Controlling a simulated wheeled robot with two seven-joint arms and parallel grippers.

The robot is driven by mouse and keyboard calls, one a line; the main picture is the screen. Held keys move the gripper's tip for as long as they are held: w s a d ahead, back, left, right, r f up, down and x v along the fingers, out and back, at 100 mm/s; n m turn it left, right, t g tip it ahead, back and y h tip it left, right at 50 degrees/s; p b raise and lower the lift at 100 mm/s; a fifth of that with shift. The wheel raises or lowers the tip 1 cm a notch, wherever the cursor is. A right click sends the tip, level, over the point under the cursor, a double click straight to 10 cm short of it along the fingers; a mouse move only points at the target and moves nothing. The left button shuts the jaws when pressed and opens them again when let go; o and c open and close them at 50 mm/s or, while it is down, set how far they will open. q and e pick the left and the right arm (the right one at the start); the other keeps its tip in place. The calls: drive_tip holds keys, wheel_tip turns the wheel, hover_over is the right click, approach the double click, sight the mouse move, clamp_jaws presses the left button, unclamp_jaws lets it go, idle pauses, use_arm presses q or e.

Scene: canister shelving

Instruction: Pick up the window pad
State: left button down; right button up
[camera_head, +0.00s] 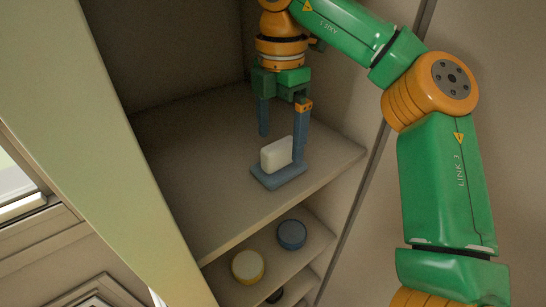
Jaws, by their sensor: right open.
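The window pad (276,154) looks like a white block standing upright on a flat blue base (279,175). It stands near the front edge of the upper shelf (205,150). My right gripper (283,134) points down from above, its two blue fingers apart. One finger is behind and to the left of the white block, the other at its right side, overlapping its right end in the view. I cannot tell whether that finger touches the block. Nothing is held. My left gripper is not in view.
On the shelf below are a yellow-rimmed round canister (248,266) and a dark blue round canister (291,234). Another dark item (275,296) shows lower down. A pale cabinet panel (125,130) stands at the left. The upper shelf is otherwise clear.

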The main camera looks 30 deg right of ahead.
sight(280, 157)
drive_tip(key=f, duration=0.2)
drive_tip(key=s+f+p, duration=0.1)
drive_tip(key=shift+a+f+p, duration=0.15)
drive_tip(key=shift+f+p, duration=0.15)
drive_tip(key=shift+f, duration=0.1)
drive_tip(key=shift+w+f, duration=0.1)
drive_tip(key=shift+f, duration=0.3)
drive_tip(key=shift+w+f, duration=0.15)
drive_tip(key=shift+w, duration=0.05)
drive_tip(key=shift+s, duration=0.1)
drive_tip(key=c, duration=1.2)
